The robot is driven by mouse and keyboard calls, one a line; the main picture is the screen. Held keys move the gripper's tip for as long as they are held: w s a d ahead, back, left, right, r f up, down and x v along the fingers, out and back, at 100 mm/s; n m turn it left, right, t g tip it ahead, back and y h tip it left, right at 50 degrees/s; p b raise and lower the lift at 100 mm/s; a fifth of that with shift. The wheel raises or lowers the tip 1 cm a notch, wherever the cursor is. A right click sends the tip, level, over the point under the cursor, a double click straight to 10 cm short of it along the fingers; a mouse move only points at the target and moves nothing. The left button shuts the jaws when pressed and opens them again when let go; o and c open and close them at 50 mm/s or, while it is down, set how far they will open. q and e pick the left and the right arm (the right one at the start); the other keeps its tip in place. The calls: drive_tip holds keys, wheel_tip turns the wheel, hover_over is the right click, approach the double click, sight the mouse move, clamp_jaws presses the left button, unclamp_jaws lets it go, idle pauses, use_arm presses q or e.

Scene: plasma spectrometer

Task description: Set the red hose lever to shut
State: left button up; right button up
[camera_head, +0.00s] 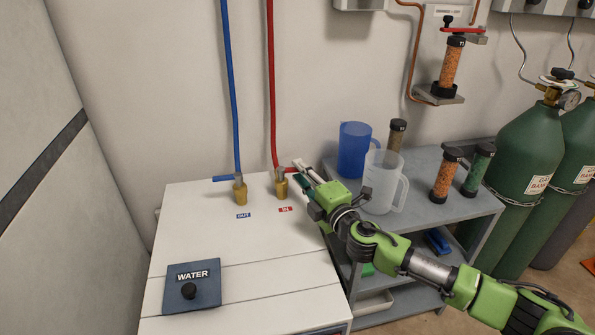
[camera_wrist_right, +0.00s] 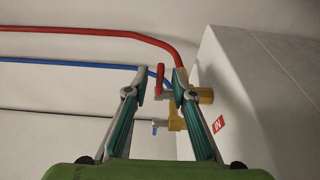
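The red hose (camera_head: 270,90) comes down the wall to a brass valve (camera_head: 281,188) on the white cabinet, beside the red "IN" label. Its red lever (camera_head: 291,169) sticks out to the right of the valve, toward my right gripper (camera_head: 303,173). In the right wrist view, the red lever (camera_wrist_right: 160,80) shows between the two fingertips of the open right gripper (camera_wrist_right: 154,88). I see gaps beside the lever and cannot tell whether either finger touches it. The brass valve (camera_wrist_right: 205,95) is partly behind the right finger. My left gripper is not in view.
The blue hose (camera_head: 232,90) ends at a second brass valve (camera_head: 240,191), with a blue lever (camera_head: 223,178) pointing left. A blue jug (camera_head: 354,150) and a clear jug (camera_head: 379,185) stand on the grey cart close to my right arm. The cabinet top (camera_head: 200,235) is mostly clear.

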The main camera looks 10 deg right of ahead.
drive_tip(key=shift+x, duration=1.1)
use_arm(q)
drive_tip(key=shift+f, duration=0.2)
use_arm(e)
clamp_jaws()
drive_tip(key=shift+f, duration=0.1)
drive_tip(key=shift+w+d+n+g+y+b, duration=0.1)
drive_tip(key=shift+w+n+g+y+b, duration=0.15)
drive_tip(key=shift+n+y+b, duration=0.35)
drive_tip(key=shift+y, duration=0.4)
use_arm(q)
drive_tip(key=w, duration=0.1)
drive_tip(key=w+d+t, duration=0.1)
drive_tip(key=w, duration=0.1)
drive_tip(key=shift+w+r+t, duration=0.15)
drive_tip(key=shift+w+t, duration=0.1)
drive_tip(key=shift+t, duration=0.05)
